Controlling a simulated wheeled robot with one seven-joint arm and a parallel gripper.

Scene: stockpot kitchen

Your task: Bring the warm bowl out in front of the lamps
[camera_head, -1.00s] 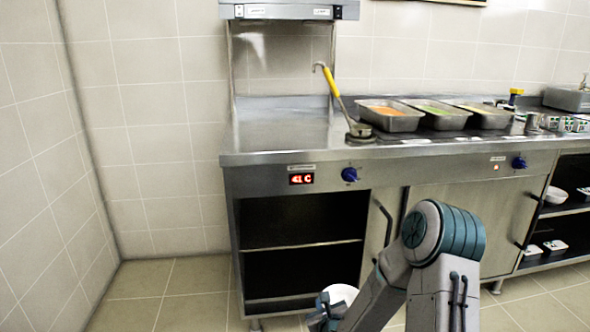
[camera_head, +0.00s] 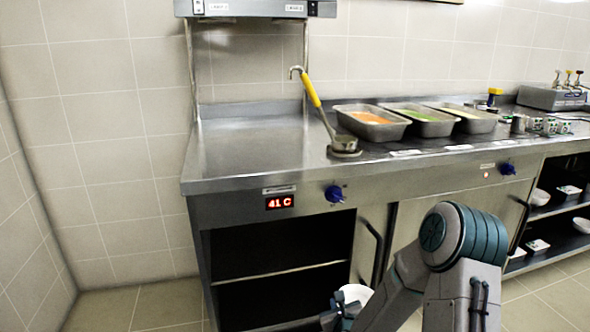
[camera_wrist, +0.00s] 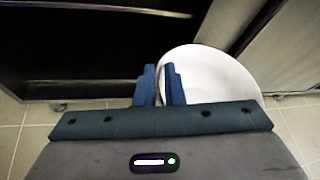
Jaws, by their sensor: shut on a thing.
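The bowl is white (camera_wrist: 215,80) and sits in the jaws of my gripper (camera_wrist: 160,84) in the wrist view, with its rim between the two blue fingers. In the head view the bowl (camera_head: 354,293) shows low in front of the cabinet, partly hidden by my gripper (camera_head: 340,312) and arm. The lamp unit (camera_head: 255,8) hangs above the left end of the steel counter (camera_head: 232,160). The counter top under it is bare. A red display (camera_head: 280,203) on the front reads 41 C.
A ladle with a yellow handle (camera_head: 313,93) stands in a round holder right of the bare counter. Food pans (camera_head: 372,123) stand farther right. An open shelf cabinet (camera_head: 280,263) lies below the counter, and its door (camera_head: 370,250) stands beside it.

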